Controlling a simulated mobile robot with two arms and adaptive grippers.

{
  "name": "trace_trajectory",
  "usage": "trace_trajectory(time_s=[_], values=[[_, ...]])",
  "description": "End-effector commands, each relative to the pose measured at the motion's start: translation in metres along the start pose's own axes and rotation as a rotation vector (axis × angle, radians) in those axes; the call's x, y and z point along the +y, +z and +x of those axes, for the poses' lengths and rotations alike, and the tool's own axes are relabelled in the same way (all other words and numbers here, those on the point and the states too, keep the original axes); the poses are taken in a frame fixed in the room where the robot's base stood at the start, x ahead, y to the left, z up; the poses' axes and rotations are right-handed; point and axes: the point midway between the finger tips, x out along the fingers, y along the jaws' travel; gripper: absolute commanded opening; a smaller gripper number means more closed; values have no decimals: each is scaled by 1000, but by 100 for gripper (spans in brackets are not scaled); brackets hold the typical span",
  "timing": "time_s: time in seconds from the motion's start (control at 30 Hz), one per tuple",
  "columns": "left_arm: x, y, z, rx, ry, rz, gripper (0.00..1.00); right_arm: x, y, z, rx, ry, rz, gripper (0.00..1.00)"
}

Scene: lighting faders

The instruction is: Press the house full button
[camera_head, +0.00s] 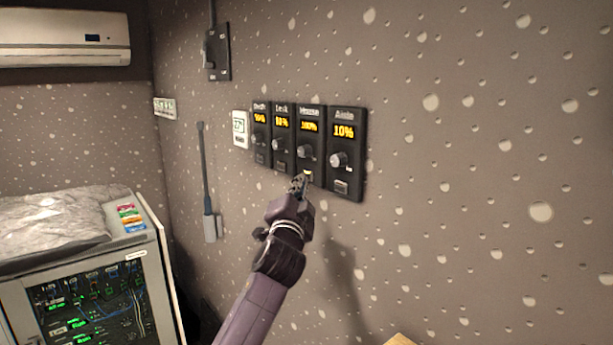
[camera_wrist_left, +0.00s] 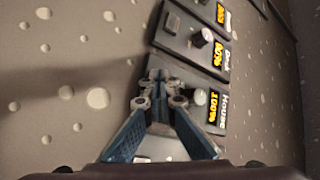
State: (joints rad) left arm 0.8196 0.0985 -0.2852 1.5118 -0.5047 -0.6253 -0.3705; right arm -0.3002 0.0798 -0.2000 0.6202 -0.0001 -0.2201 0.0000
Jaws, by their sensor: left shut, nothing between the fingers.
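The House panel (camera_head: 310,115) is a black wall fader box with a knob (camera_head: 305,152) and an amber display reading 100%. It also shows in the left wrist view (camera_wrist_left: 222,112). A small pale button (camera_head: 308,173) shows at its lower end, just beyond my fingertips. My left gripper (camera_head: 298,184) is shut and empty, its tips at the lower part of the House panel. In the left wrist view the fingers (camera_wrist_left: 160,84) cover the button area. I cannot tell whether the tips touch the button. My right gripper is not in view.
The Aisle panel (camera_head: 344,116), at 10%, is right of House. The Desk panel (camera_head: 281,108) and another fader panel (camera_head: 259,107) are left. A white thermostat (camera_head: 240,128) and a black switch box (camera_head: 218,52) are on the wall. An equipment cabinet (camera_head: 158,250) stands lower left.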

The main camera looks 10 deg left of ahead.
Motion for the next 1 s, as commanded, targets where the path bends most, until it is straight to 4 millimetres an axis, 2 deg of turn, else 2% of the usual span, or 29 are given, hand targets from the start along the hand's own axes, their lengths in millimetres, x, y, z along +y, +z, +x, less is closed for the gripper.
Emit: trace_trajectory(time_s=[0.33,0.7,1.0], values=[[-3,3,-3,-2,1,1,0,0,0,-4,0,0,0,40],[-22,21,-29,-1,1,1,0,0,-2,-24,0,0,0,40],[-30,32,-42,-2,1,0,0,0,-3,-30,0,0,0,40]])
